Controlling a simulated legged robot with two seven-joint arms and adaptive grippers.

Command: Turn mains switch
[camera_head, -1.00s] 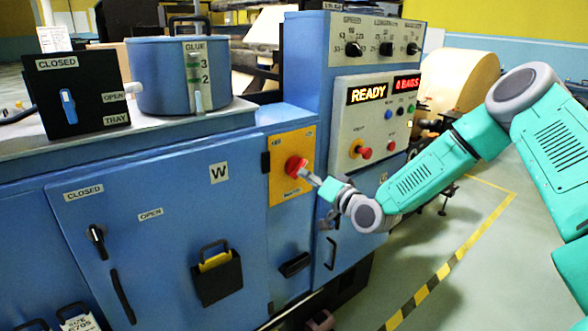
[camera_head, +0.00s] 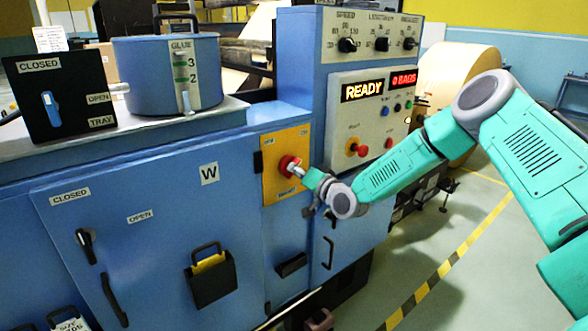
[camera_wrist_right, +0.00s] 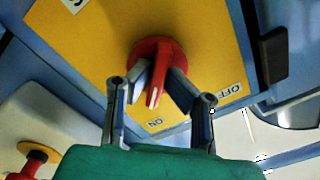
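The red rotary mains switch (camera_head: 289,166) sits on a yellow plate (camera_head: 277,190) on the blue cabinet. My right gripper (camera_head: 308,178) is at the switch. In the right wrist view, its fingers (camera_wrist_right: 160,88) stand on either side of the handle, with narrow gaps showing, so it looks open around it. Firm contact cannot be made out. My left gripper is not in view.
A grey control panel (camera_head: 340,134) with a lit READY display and a red knob (camera_head: 356,148) is close to the right of the switch. A black holder (camera_head: 212,278) and handles stick out from the cabinet. Floor at the right is free.

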